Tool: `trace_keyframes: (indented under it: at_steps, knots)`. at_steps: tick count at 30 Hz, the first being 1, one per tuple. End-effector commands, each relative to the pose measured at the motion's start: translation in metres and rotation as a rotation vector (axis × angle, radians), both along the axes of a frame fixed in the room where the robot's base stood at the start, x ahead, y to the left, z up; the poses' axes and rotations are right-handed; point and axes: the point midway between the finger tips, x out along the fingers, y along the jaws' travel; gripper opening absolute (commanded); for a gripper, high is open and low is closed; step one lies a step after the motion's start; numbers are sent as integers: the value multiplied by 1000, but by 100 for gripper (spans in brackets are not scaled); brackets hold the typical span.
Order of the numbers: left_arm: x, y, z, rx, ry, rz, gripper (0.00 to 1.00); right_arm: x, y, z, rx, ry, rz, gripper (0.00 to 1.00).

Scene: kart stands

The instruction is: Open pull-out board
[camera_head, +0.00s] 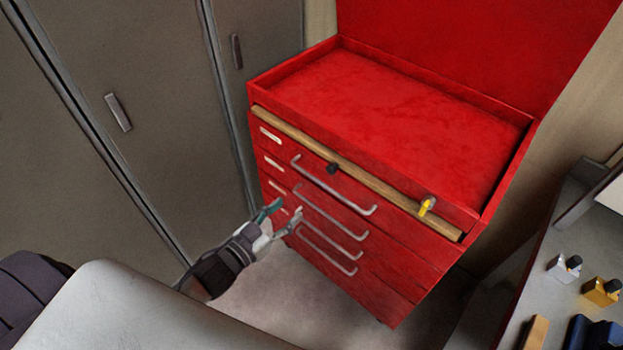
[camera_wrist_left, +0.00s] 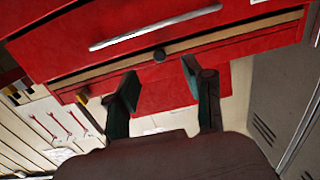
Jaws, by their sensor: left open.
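The pull-out board is a light wooden strip (camera_head: 385,190) across the upper front of a red tool chest (camera_head: 430,90), just under its top tray. It looks flush with the front. A dark round knob (camera_head: 333,168) sits near its middle. My left gripper (camera_head: 284,213) is open and empty, in front of the lower left drawers in the head view, apart from the knob. In the left wrist view, which is turned over, the board (camera_wrist_left: 225,40) and knob (camera_wrist_left: 159,55) lie beyond the spread fingers (camera_wrist_left: 160,83), the knob between and above them. My right gripper is not in view.
Drawers with silver bar handles (camera_head: 333,189) fill the chest front below the board. A yellow piece (camera_head: 427,205) sits at the board's right end. Grey lockers (camera_head: 120,110) stand at left, and a bench with small objects (camera_head: 602,290) at right. Floor shows before the chest.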

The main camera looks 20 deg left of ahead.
Motion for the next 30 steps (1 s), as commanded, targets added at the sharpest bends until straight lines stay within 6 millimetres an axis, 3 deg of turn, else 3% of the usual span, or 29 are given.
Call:
trace_keyframes:
  at_steps: [2, 5, 10, 21, 30]
  knots:
    - [1, -5, 19, -13, -39, -21, 52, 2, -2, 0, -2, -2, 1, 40]
    - [6, -9, 26, -18, -54, -28, 52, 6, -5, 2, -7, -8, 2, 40]
    - [30, -17, 28, -18, -54, -27, 52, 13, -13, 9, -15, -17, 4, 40]
    - [102, -43, 27, -18, -52, -25, 52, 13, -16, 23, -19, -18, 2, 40]
    - [129, -53, 25, -17, -49, -25, 52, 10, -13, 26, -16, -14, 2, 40]
